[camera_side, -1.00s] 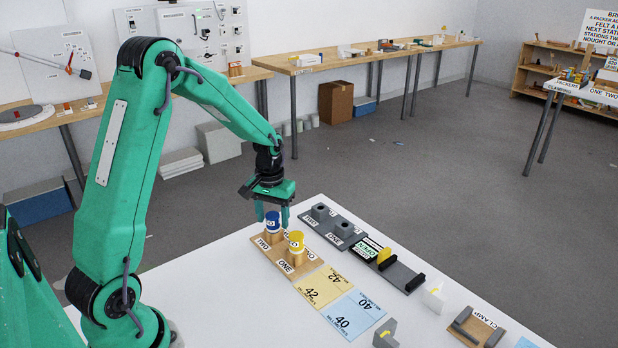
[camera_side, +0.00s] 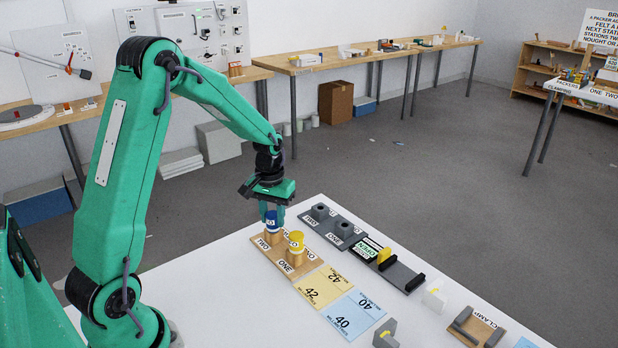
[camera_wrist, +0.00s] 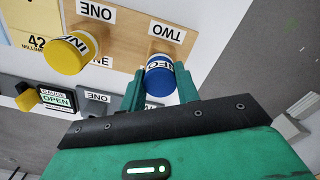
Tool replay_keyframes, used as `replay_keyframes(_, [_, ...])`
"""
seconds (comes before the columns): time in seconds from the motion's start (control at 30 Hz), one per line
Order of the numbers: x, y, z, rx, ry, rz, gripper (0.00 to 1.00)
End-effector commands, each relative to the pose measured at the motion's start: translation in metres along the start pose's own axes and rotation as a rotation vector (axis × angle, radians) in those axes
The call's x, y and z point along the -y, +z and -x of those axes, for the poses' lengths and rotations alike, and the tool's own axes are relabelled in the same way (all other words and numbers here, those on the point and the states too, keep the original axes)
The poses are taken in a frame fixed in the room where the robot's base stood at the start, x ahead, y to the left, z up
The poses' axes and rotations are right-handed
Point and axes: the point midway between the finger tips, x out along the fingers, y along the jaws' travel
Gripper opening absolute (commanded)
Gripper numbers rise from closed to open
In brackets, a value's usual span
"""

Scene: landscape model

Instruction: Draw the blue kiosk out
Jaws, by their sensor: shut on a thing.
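The blue kiosk (camera_side: 271,224), a short cylinder with a blue cap and a white INFO band, stands upright at the place marked TWO on a wooden board (camera_side: 258,252). My gripper (camera_side: 272,212) is above it, pointing down, with its fingers shut on the kiosk's blue top. In the wrist view the blue kiosk (camera_wrist: 160,80) sits between the two green fingertips (camera_wrist: 158,92). Its lower part is mostly hidden there. A similar yellow kiosk (camera_side: 296,244) stands beside it at ONE; it also shows in the wrist view (camera_wrist: 66,56).
A grey gauge with an OPEN card (camera_side: 366,251) lies farther right. Yellow (camera_side: 322,288) and blue (camera_side: 352,314) marked areas lie flat in front. The white table is bare left of the board.

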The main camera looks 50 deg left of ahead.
Motion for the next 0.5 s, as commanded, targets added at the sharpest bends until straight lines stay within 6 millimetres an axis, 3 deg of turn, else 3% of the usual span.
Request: replay_keyframes(0.5, [-0.0001,-0.0004,0.0060,-0.002,0.000,0.000,0.04])
